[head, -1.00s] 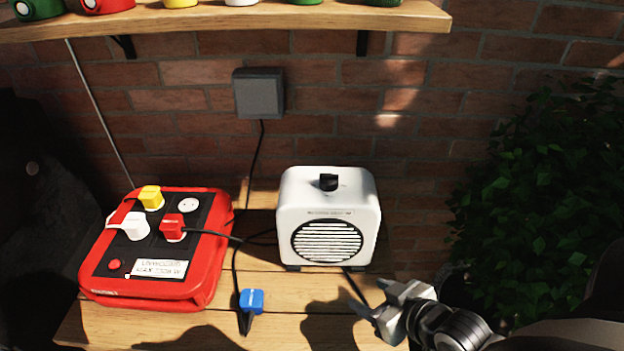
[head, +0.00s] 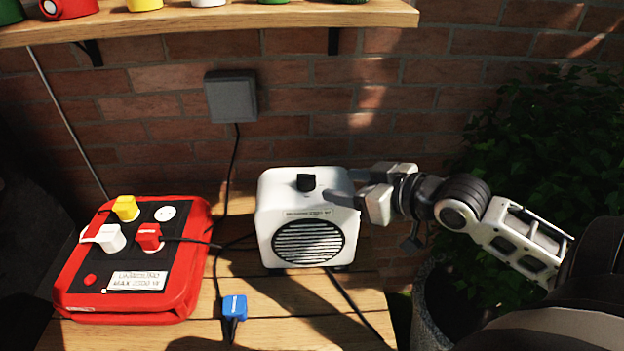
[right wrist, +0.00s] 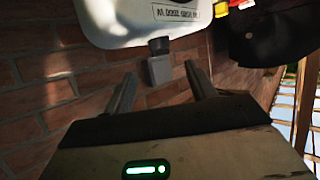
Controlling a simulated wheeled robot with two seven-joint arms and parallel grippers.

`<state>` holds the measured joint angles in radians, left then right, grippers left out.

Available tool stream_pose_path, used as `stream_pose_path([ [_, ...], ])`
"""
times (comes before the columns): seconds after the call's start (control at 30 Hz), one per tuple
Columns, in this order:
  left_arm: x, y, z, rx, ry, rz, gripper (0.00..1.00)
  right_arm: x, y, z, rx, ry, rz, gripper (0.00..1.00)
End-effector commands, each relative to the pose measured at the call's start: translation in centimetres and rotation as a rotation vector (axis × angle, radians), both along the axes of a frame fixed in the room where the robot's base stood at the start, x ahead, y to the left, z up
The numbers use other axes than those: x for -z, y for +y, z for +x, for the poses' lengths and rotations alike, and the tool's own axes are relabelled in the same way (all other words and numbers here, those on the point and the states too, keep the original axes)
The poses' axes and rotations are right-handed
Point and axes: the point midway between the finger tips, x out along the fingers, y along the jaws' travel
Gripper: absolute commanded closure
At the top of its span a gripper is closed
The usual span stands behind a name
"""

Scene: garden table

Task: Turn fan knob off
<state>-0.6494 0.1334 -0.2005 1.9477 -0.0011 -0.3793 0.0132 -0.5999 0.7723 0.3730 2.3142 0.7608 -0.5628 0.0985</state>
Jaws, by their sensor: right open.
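The white fan (head: 268,215) stands on the wooden table, its round dark grille facing me. Its black knob (head: 306,182) sits on top. My right gripper (head: 341,186) is open and empty, at the right of the fan's top, with its fingers pointing left toward the knob and apart from it. In the right wrist view the fan (right wrist: 120,18) appears upside down at the top, and the knob (right wrist: 158,45) lies beyond the gap between the open fingertips (right wrist: 160,70). My left gripper is out of view.
A red power box (head: 180,305) with several plugs and sockets stands left of the fan. A blue plug (head: 234,307) and cables lie on the table (head: 275,320) in front. A grey wall box (head: 231,96) and shelf (head: 290,28) are behind. A potted plant (head: 545,150) stands at right.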

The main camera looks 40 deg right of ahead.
Motion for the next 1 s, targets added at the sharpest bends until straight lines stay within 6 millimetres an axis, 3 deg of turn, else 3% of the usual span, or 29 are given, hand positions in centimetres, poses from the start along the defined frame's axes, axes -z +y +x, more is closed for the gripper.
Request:
stream_pose_path([
  [0.5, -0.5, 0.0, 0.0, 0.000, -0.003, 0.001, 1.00, 3.0, 1.7, 7.3, 0.002, -0.001, 0.000, 0.44],
  [0.97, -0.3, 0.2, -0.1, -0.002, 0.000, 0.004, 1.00, 3.6, 2.1, 8.4, 0.000, 0.001, -0.001, 0.44],
  [1.0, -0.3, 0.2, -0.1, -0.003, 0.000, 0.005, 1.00, 3.6, 2.0, 8.4, 0.000, 0.001, -0.001, 0.52],
])
